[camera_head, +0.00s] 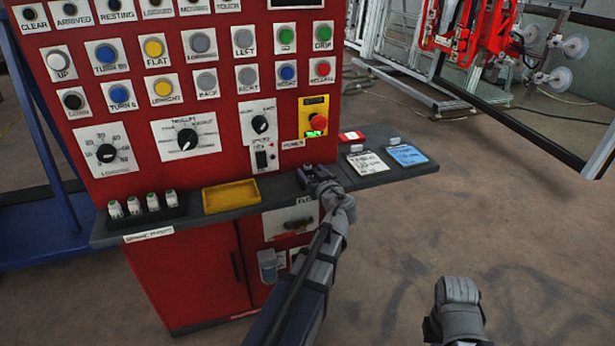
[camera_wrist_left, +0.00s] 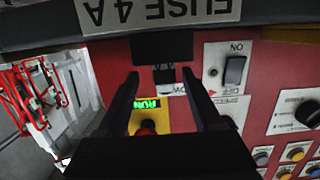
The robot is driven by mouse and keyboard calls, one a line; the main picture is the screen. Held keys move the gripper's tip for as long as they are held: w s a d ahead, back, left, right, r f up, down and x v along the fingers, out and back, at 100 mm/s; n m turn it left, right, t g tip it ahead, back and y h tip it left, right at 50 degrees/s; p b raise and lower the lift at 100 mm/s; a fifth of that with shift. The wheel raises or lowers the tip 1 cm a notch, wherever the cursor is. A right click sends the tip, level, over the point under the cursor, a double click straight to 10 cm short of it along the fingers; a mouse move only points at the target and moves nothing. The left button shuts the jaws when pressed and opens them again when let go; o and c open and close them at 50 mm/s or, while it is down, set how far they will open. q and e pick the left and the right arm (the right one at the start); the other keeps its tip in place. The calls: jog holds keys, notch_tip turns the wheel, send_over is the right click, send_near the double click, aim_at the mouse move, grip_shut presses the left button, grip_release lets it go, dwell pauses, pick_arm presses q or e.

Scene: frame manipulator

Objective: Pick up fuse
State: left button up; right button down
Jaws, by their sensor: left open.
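Several white fuses with green caps (camera_head: 146,204) stand in a black rack at the left end of the ledge, above a label that looks like it reads "spare fuses". My left gripper (camera_head: 314,174) is at the right part of the ledge, well right of the rack. In the left wrist view its two black fingers (camera_wrist_left: 160,74) are apart. A dark block (camera_wrist_left: 162,50) shows beyond and between the fingertips; I cannot tell if it is a fuse or a holder. An upside-down "FUSE 4A" label (camera_wrist_left: 158,11) is above it.
A red control panel (camera_head: 90,165) with buttons and dials rises behind the ledge. A yellow tray (camera_head: 231,196) lies between the rack and my left gripper. Cards (camera_head: 368,163) lie on the ledge's right extension. A glass frame with red suction gear (camera_head: 475,35) stands at the back right.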

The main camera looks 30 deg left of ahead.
aim_at(304, 166)
pick_arm(q)
jog(key=shift+b+x, duration=0.4)
jog(key=shift+x, duration=2.25)
jog(key=shift+s+a, duration=0.1)
jog(key=shift+s, duration=0.15)
jog(key=shift+c, duration=0.2)
grip_shut()
